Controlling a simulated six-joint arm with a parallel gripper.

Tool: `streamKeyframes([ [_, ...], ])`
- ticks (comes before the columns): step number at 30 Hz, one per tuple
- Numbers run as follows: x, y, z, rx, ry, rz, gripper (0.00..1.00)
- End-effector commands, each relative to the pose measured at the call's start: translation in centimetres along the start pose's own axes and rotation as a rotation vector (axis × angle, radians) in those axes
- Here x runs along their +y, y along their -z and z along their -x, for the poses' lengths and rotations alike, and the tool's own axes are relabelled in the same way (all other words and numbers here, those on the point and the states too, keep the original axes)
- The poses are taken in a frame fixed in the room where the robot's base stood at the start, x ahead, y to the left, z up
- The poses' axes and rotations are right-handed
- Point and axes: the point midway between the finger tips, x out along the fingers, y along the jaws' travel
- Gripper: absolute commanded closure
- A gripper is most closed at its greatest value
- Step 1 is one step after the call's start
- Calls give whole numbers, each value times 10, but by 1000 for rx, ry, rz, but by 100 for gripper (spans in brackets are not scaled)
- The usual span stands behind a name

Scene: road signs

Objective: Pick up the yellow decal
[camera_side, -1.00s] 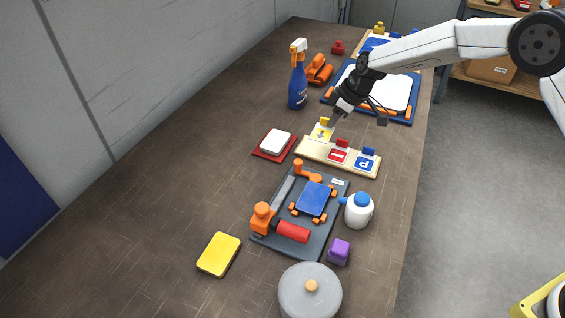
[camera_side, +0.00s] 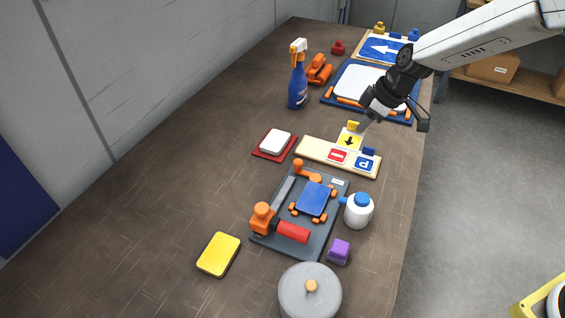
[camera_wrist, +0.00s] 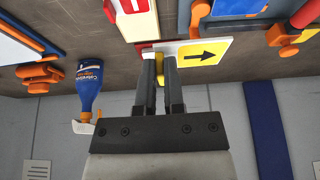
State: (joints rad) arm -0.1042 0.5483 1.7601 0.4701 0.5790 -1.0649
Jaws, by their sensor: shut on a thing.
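The yellow decal (camera_side: 349,141) is a pale card with a yellow square and a black arrow. My gripper (camera_side: 362,125) is shut on its yellow tab (camera_side: 353,125), and the decal hangs above the wooden board (camera_side: 313,149). In the wrist view, the fingers (camera_wrist: 160,62) pinch the tab and the decal (camera_wrist: 203,51) sticks out to the right. The red decal (camera_side: 337,156) and the blue P decal (camera_side: 365,163) are on the board. The left part of the board is bare. The yellow decal hides the red decal's tab.
A white block (camera_side: 276,141) on a red base lies left of the board. A dark tray (camera_side: 270,232) with orange clamps and a white bottle (camera_side: 358,211) are in front. A blue spray bottle (camera_side: 298,80) stands behind.

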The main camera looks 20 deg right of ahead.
Motion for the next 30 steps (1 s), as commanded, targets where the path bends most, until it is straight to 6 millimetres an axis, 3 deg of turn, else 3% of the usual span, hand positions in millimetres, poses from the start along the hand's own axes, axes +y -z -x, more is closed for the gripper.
streamKeyframes([
  [30, -1, 2, 8, 2, -1, 0, 100],
])
